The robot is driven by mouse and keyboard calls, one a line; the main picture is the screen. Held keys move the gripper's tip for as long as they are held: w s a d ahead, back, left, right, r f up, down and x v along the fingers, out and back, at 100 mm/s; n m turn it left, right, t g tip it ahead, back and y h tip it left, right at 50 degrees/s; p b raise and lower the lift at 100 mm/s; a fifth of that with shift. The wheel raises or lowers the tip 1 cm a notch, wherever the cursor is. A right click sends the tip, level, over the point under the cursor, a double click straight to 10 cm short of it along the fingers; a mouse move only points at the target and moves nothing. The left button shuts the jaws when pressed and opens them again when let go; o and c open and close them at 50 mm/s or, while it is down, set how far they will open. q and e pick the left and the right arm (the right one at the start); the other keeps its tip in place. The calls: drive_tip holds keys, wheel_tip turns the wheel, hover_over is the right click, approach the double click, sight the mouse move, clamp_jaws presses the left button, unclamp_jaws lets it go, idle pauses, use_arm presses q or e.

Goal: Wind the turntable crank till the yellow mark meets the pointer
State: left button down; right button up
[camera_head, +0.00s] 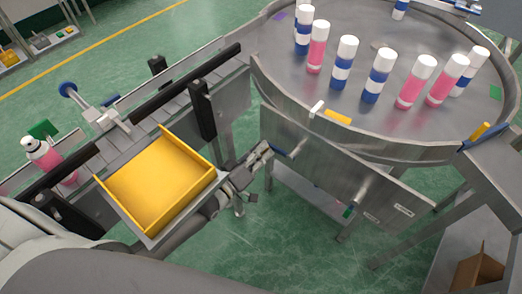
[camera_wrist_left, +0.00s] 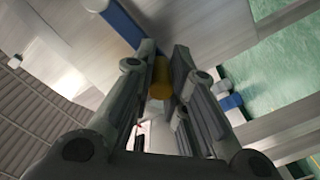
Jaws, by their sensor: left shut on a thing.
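The round steel turntable (camera_head: 395,125) fills the upper right of the head view. The yellow mark (camera_head: 338,117) lies on its near-left edge. A white tab (camera_head: 317,108), which looks like the pointer, sits just left of the mark, with a small gap between. My fingers partly hide the knob. My right gripper is not in view.
Several pink and blue-banded white cans stand on the turntable. A yellow tray (camera_head: 160,185) lies left of my gripper, before a conveyor (camera_head: 140,127). A pink bottle (camera_head: 48,158) stands far left.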

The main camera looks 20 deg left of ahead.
use_arm(q)
drive_tip(key=shift+w+r, duration=0.1)
drive_tip(key=shift+r, duration=0.55)
drive_tip(key=c, duration=1.4)
unclamp_jaws()
drive_tip(key=shift+f, duration=0.15)
drive_tip(key=shift+s+a+f, duration=0.15)
drive_tip(key=shift+s, duration=0.45)
drive_tip(key=v, duration=1)
drive_tip(key=shift+s+a, duration=0.15)
drive_tip(key=shift+s, duration=0.25)
drive_tip(key=shift+c, duration=0.3)
